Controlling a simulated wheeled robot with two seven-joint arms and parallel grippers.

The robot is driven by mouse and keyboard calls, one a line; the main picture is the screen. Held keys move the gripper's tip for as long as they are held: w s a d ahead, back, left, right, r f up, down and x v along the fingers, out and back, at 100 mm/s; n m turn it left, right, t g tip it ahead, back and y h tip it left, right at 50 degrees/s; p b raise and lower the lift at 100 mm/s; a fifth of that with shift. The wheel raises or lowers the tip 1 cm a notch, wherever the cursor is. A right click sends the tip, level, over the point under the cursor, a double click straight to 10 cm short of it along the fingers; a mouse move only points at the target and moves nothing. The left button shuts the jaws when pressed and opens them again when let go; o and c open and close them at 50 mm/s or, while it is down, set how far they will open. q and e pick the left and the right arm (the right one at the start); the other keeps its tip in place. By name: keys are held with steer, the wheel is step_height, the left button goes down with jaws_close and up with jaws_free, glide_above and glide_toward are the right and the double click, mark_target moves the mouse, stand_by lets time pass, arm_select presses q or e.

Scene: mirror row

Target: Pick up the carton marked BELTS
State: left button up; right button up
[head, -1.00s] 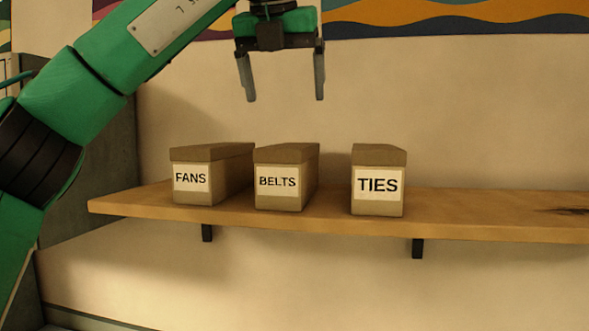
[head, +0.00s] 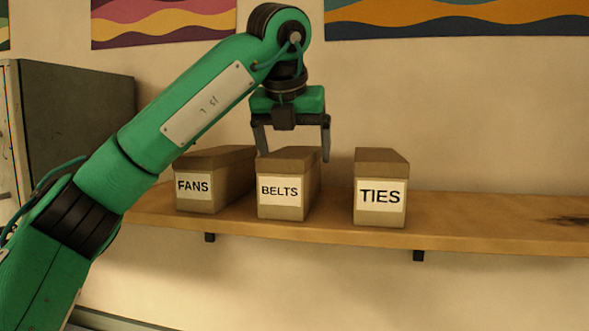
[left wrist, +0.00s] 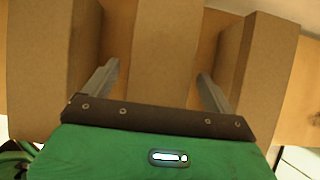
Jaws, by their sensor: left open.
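The carton marked BELTS (head: 285,205) is a brown box with a white label, standing upright on the wooden shelf (head: 470,225) between two others. My left gripper (head: 294,157) is open and empty, pointing down over it, its fingertips near the level of the lid. In the left wrist view the open fingers (left wrist: 158,72) lie on either side of the middle carton (left wrist: 165,45), with no clear contact. No labels show in that view. My right gripper is not in view.
The TIES carton (head: 380,205) stands on the right across a wider gap. The shelf right of TIES is clear. A grey cabinet (head: 80,110) stands at the left.

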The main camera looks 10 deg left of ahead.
arm_select(q)
steer(key=shift+x, duration=0.75)
steer(key=shift+s, duration=0.1)
steer(key=shift+c, duration=0.4)
steer(key=c, duration=1.1)
steer(key=shift+c, duration=0.2)
